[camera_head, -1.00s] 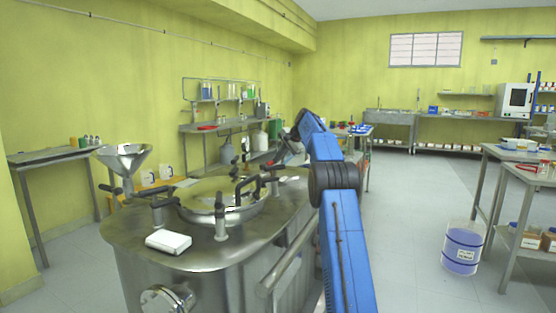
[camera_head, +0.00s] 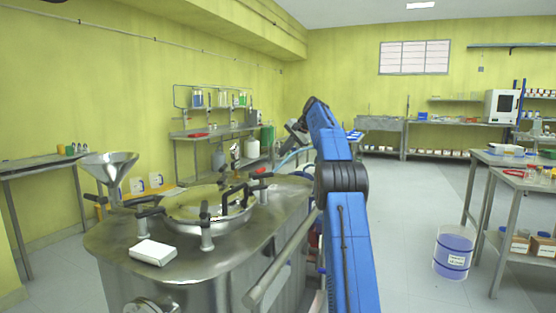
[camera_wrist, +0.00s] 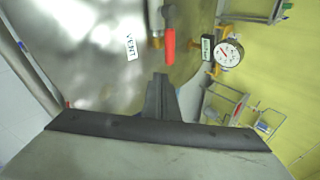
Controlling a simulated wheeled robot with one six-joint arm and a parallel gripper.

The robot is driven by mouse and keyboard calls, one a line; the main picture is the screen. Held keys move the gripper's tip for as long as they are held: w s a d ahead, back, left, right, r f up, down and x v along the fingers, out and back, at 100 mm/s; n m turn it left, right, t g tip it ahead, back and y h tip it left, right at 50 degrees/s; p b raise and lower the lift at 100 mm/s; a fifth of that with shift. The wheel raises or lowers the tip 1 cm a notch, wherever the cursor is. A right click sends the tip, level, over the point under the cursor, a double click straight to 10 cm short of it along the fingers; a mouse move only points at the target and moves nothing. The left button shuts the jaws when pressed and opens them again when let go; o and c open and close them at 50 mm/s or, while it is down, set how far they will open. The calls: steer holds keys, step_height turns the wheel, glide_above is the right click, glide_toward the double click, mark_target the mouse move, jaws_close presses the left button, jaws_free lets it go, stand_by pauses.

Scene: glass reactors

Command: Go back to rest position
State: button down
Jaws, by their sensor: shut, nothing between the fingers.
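My blue arm reaches up and forward along the right side of the steel reactor in the head view, with my gripper (camera_head: 297,131) at its far end, small and partly hidden by the arm. In the wrist view my gripper (camera_wrist: 161,97) shows as dark fingers closed together with nothing between them. Beyond the fingertips are a red-handled valve (camera_wrist: 169,45), a VENT label (camera_wrist: 131,46) on a steel surface and a round pressure gauge (camera_wrist: 229,54). The fingers appear apart from the valve.
The steel reactor (camera_head: 230,255) with clamped lid stands left of my arm, bearing a white box (camera_head: 152,252) and a funnel (camera_head: 110,168). A blue-white bucket (camera_head: 454,252) and a steel table (camera_head: 500,165) stand at right. The floor between is clear.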

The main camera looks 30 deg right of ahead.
steer(key=s+a+r+n+g, duration=0.1)
steer(key=s+a+r+n, duration=0.3)
steer(key=s+a, duration=0.9)
steer(key=s+a+f+n+g+h, duration=0.1)
steer(key=s+a+f+n, duration=0.15)
steer(key=s+a, duration=1.3)
steer(key=s+a+f+n, duration=0.2)
steer(key=s+a+f, duration=0.1)
steer(key=s+f, duration=0.6)
steer(key=s+a+f+n+h, duration=0.1)
steer(key=s+a+f+n, duration=0.2)
steer(key=s+f, duration=0.6)
steer(key=s+a+f+n+g, duration=0.1)
steer(key=s+a+f, duration=0.3)
steer(key=s+f, duration=0.5)
steer(key=s+n, duration=0.1)
steer(key=s, duration=0.7)
steer(key=shift+s+a+n+h, duration=0.15)
steer(key=shift+n+h, duration=0.15)
steer(key=shift+n, duration=0.05)
